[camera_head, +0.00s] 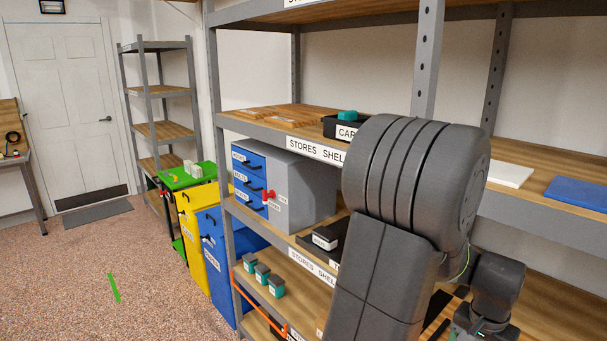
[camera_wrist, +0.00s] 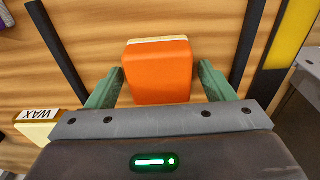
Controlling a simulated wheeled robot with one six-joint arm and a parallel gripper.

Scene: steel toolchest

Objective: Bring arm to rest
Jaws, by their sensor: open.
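My arm is bent at the right of the head view, in front of the shelves. My gripper (camera_head: 478,326) is low at the bottom right there, partly cut off by the frame edge. In the wrist view, my gripper (camera_wrist: 160,70) is open, with its two green fingers apart. An orange block (camera_wrist: 158,75) with a pale far edge shows between the fingers, over a wooden surface (camera_wrist: 95,35). I cannot tell whether the fingers touch it. The steel toolchest (camera_head: 300,185), grey with blue drawers and a red knob, stands on the middle shelf.
Dark strips (camera_wrist: 62,55) cross the wood, and a pale block labelled WAX (camera_wrist: 38,125) lies at left. The steel shelf rack's upright (camera_head: 428,60) is close behind my arm. A yellow cabinet (camera_head: 192,235) and blue cabinet (camera_head: 213,265) stand left. Open floor (camera_head: 70,280) lies further left.

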